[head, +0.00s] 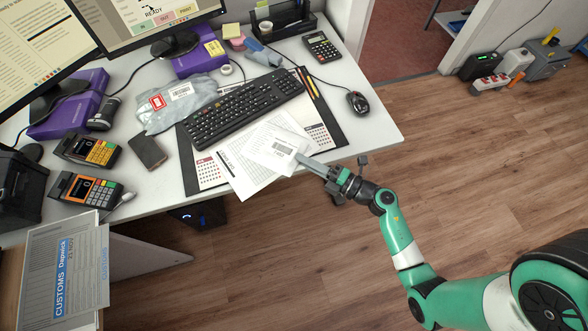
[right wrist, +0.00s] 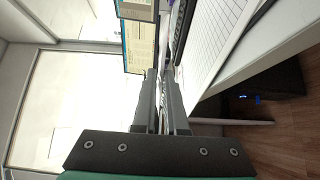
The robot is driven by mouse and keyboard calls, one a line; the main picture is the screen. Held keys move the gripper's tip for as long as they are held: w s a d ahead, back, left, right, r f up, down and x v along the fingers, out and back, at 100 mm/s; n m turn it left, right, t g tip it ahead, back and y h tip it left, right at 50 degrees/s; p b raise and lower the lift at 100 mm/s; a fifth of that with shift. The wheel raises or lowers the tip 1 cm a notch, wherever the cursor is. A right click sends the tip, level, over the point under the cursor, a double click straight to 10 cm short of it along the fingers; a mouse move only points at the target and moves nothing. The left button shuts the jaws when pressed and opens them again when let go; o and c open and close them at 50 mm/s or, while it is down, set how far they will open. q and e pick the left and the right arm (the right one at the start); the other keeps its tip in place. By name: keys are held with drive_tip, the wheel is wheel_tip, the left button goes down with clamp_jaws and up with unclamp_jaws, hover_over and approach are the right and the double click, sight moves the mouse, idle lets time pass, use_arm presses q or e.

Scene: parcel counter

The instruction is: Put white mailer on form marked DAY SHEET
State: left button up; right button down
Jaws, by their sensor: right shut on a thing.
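The white mailer (head: 277,146), flat with a small barcode label, is over the front part of the desk pad in the head view. My right gripper (head: 304,160) is shut on its right edge. The mailer overlaps the right part of a white printed form (head: 236,172); I cannot tell whether it touches it. The form lies slanted on the pad and its front corner hangs past the desk edge; its heading is too small to read. In the right wrist view the gripper fingers (right wrist: 160,102) are close together, and a lined sheet (right wrist: 222,38) shows beyond. My left gripper is not in view.
A black keyboard (head: 243,108) lies just behind the papers on the desk pad (head: 188,160). A mouse (head: 357,102) is at the right; the desk's front right corner (head: 385,133) is clear.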

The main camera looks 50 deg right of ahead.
use_arm(q)
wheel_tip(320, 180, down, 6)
drive_tip(key=b, duration=0.4)
drive_tip(key=shift+b, duration=0.4)
use_arm(e)
drive_tip(key=a+f, duration=0.3)
drive_tip(key=f, duration=0.4)
drive_tip(key=shift+w+f, duration=0.15)
drive_tip(key=shift+w, duration=0.25)
drive_tip(key=c, duration=1)
unclamp_jaws()
drive_tip(key=shift+a, duration=0.1)
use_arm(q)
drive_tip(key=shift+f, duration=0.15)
use_arm(e)
drive_tip(key=shift+o, duration=0.2)
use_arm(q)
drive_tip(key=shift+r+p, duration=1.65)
use_arm(e)
drive_tip(key=s+d, duration=0.1)
drive_tip(key=s, duration=1.1)
